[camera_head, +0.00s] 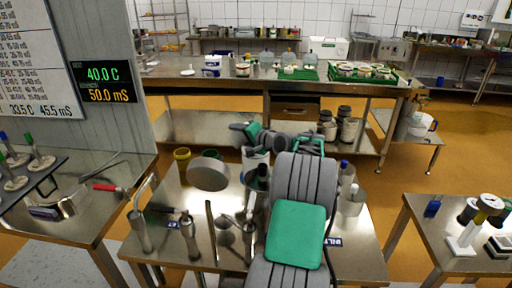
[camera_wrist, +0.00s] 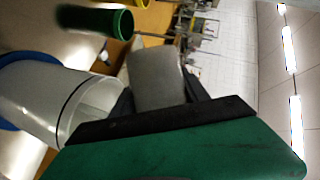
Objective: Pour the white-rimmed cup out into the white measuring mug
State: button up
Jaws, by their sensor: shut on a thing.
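My gripper (camera_wrist: 160,98) is shut on a grey cup (camera_wrist: 156,78), whose body shows between the two fingers in the wrist view. I cannot make out its white rim or its contents. The wrist view is rolled, with the ceiling at right. In the head view the gripper (camera_head: 245,130) is above the white mug (camera_head: 254,157), which is partly hidden by my arm. I cannot tell whether cup and mug touch.
Free room is tight around the mug.

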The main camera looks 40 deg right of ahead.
jog(key=shift+d+r+m+t+y+p, duration=0.25)
jog(key=shift+r+m+t+y+p, duration=0.35)
jog(key=shift+m+p, duration=0.75)
dwell(0.6)
jog(key=shift+s+d+f+m+t+p, duration=0.2)
jog(key=shift+f+m+t+p, duration=0.1)
jog(key=shift+m+p, duration=0.2)
dwell(0.6)
jog(key=shift+s+d+r+m+t+p, duration=0.1)
jog(key=shift+d+r+m+t+p, duration=0.25)
jog(key=shift+m, duration=0.4)
jog(key=shift+s+d+r+m+t+p, duration=0.1)
jog(key=shift+r+m+t+p, duration=0.3)
jog(key=shift+m, duration=0.3)
dwell(0.7)
jog(key=shift+s+d+r+m+t+p, duration=0.2)
jog(key=shift+d+m+t, duration=0.2)
jog(key=shift+m, duration=0.65)
jog(key=shift+s+d+r+m+t+p, duration=0.15)
jog(key=shift+d+m+t, duration=0.25)
jog(key=shift+m, duration=0.65)
dwell(0.7)
